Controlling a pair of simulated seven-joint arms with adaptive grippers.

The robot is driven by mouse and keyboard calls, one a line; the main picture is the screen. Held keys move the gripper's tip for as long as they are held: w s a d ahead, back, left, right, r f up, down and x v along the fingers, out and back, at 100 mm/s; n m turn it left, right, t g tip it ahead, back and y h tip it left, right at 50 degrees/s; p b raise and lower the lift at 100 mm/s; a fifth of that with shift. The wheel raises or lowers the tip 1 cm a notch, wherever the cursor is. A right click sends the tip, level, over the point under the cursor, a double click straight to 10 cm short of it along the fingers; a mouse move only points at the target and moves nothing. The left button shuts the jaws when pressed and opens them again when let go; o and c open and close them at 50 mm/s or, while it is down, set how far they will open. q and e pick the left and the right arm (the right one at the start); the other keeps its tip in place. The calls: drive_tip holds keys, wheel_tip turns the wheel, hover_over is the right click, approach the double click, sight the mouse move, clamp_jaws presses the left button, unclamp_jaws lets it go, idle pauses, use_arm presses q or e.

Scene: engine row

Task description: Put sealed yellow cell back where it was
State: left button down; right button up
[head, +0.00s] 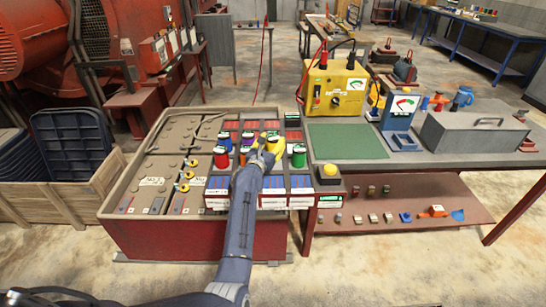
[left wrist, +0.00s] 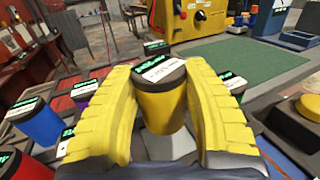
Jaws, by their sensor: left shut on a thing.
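The yellow cell (left wrist: 163,106), with a dark cap and a white and green label, stands upright between the yellow fingers of my left gripper (left wrist: 165,118) in the left wrist view. The fingers are shut on its sides. In the head view my left gripper (head: 264,147) is over the rack of cells at the table's left end, and its fingers hide most of the yellow cell. I cannot tell whether the cell's base touches the rack. My right gripper is not in view.
A blue cell (left wrist: 38,122) and a purple cell (left wrist: 84,97) stand left of the gripper; red (head: 221,159) and green (head: 299,158) cells stand nearby. A yellow button (head: 329,171) sits right. The green mat (head: 347,141) is clear. A yellow tester (head: 338,92) stands behind.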

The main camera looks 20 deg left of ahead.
use_arm(q)
drive_tip(key=shift+f, duration=2.5)
drive_tip(key=shift+f, duration=0.15)
drive_tip(key=c, duration=0.7)
unclamp_jaws()
drive_tip(key=shift+f, duration=0.1)
drive_tip(key=s, duration=0.8)
drive_tip(key=s+a, duration=0.1)
drive_tip(key=s, duration=0.3)
drive_tip(key=shift+r, duration=0.2)
